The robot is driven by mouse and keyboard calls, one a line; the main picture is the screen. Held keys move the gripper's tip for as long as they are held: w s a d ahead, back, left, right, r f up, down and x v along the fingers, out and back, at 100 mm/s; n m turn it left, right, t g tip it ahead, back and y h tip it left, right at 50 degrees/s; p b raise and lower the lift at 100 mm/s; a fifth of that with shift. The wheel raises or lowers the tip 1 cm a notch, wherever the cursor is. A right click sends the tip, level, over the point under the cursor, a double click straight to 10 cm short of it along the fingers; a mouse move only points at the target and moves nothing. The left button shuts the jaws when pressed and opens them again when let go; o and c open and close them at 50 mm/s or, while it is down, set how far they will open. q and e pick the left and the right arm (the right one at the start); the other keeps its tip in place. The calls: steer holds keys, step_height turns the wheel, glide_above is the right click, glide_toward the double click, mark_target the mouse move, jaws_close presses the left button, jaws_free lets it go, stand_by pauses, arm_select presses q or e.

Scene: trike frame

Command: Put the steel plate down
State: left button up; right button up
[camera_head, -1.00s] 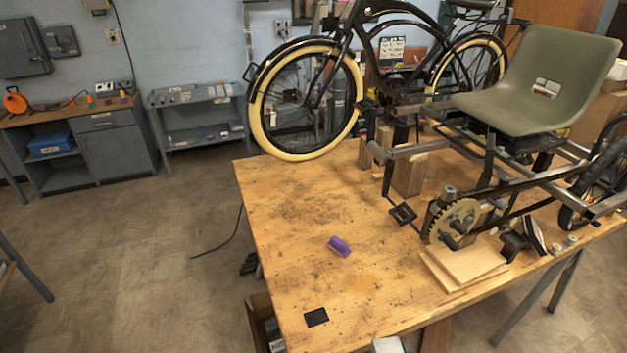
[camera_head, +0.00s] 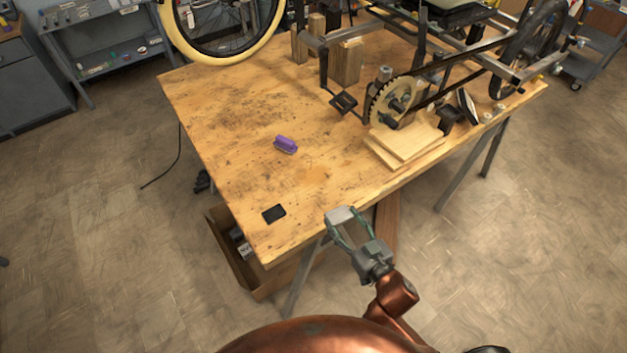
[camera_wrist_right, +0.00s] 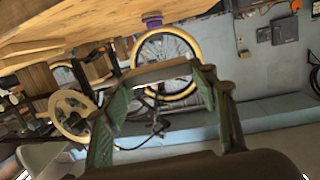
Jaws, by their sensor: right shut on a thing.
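My right gripper (camera_head: 343,224) shows at the front edge of the wooden workbench (camera_head: 225,150) in the head view. It is shut on a small light-grey plate, the steel plate (camera_head: 340,213), held at its fingertips. In the picture the plate overlaps the bench's front edge; its height relative to the bench top is hard to tell. In the right wrist view the plate (camera_wrist_right: 160,73) spans between the green fingers of the gripper (camera_wrist_right: 160,95). My left gripper is not in view.
A black flat square (camera_head: 273,214) lies near the bench's front left corner. A purple object (camera_head: 286,144) lies farther back. Stacked wooden boards (camera_head: 405,142) and the trike frame (camera_head: 440,75) occupy the right side. The bench's left and middle are mostly clear.

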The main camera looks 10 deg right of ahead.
mark_target(323, 194)
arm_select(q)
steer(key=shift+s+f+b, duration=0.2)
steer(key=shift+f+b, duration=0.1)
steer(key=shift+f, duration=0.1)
arm_select(e)
steer(key=w, duration=0.1)
steer(key=w+n+y, duration=0.1)
steer(key=w, duration=0.1)
steer(key=w+r+y, duration=0.1)
steer(key=w, duration=0.1)
steer(key=shift+w+d+n+g, duration=0.2)
steer(key=shift+d+n+g, duration=0.1)
steer(key=shift+f, duration=0.1)
